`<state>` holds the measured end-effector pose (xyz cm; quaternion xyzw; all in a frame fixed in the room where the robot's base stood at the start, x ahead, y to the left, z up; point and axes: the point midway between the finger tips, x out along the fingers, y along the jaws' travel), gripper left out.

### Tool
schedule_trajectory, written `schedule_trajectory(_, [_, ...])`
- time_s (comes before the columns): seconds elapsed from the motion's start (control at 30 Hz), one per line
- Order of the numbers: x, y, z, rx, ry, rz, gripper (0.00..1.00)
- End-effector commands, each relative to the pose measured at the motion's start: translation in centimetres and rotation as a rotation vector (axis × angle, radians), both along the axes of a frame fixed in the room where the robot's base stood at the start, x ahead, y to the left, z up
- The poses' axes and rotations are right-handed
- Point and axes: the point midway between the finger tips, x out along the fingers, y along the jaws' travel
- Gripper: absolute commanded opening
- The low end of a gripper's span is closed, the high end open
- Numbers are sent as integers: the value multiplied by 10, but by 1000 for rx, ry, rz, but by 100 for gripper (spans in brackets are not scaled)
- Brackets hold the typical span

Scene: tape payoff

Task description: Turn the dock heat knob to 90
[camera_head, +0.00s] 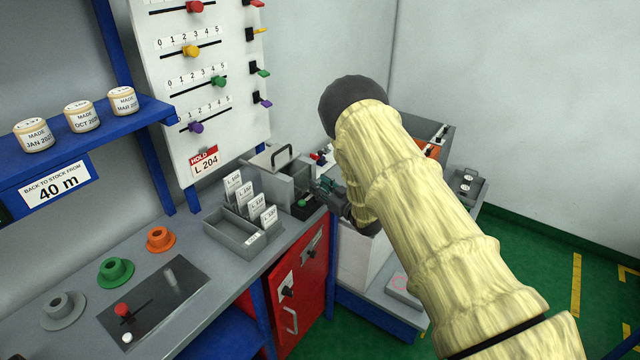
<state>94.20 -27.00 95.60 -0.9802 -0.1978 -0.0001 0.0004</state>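My gripper (328,190) is at the centre, beside a grey open-topped box at the back of the bench. My pale sleeved arm comes in from the lower right and covers much of that area. The gripper is small and partly hidden by the arm, so I cannot tell whether its fingers are open or shut. No knob is readable as the dock heat knob, and no 90 mark can be made out. A grey unit with an orange panel (433,150) shows partly behind my arm.
A red cabinet (292,310) with black handles is under the bench. A grey tray (228,231) of labelled cards stands left of the gripper. A white slider board (190,90) rises behind. Coloured spools, including a green one (115,270), are at left.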

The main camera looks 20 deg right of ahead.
Motion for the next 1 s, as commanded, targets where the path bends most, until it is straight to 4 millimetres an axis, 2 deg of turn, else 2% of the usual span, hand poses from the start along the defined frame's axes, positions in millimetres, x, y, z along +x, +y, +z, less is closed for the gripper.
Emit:
schedule_trajectory(0.37, [4,2,0,0,0,0,33])
schedule_trajectory(0.57, [4,2,0,0,0,0,0])
schedule_trajectory(0.8, [5,1,-2,-1,-1,19,0])
schedule_trajectory(1.0, [7,0,-4,-1,-4,120,0])
